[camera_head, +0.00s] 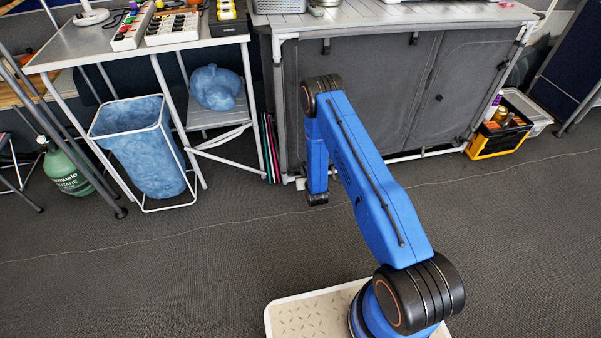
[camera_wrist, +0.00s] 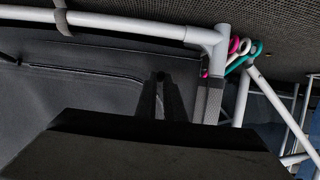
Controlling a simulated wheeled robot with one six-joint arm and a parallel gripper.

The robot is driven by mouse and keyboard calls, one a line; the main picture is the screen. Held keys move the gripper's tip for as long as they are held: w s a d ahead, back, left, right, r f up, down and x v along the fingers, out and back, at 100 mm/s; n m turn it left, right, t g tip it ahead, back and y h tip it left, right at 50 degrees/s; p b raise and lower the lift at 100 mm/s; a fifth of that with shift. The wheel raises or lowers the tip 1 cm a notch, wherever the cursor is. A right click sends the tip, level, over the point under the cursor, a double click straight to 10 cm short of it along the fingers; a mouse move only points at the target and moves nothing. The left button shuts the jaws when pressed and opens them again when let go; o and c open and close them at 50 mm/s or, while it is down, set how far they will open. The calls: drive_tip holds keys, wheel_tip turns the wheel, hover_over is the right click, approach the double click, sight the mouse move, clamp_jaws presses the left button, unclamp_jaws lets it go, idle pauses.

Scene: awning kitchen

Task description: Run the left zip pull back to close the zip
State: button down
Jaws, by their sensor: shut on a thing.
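The grey fabric cupboard (camera_head: 375,95) stands under the counter in the head view, and its front cloth fills the left of the wrist view (camera_wrist: 50,98). The curved seam of the left zip (camera_wrist: 80,66) runs across that cloth towards my fingers. My gripper (camera_wrist: 160,82) is at the cloth near the cupboard's corner, its dark fingers close together and shut on the left zip pull. The pull itself is hidden between the fingertips. In the head view my arm covers the left edge of the cupboard front, and I cannot make out the fingers there.
The cupboard's pale tube frame (camera_wrist: 130,24) and corner joint (camera_wrist: 208,38) are close to my fingers. A blue-lined bin (camera_head: 145,150) stands left, a yellow-black crate (camera_head: 497,135) right. The front floor is clear.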

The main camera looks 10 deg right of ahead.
drive_tip(key=d, duration=2)
drive_tip(key=shift+d, duration=0.35)
drive_tip(key=c, duration=1.9)
unclamp_jaws()
drive_tip(key=shift+d, duration=0.1)
drive_tip(key=shift+o, duration=0.2)
drive_tip(key=v, duration=1.7)
drive_tip(key=shift+s, duration=0.15)
drive_tip(key=shift+r, duration=0.1)
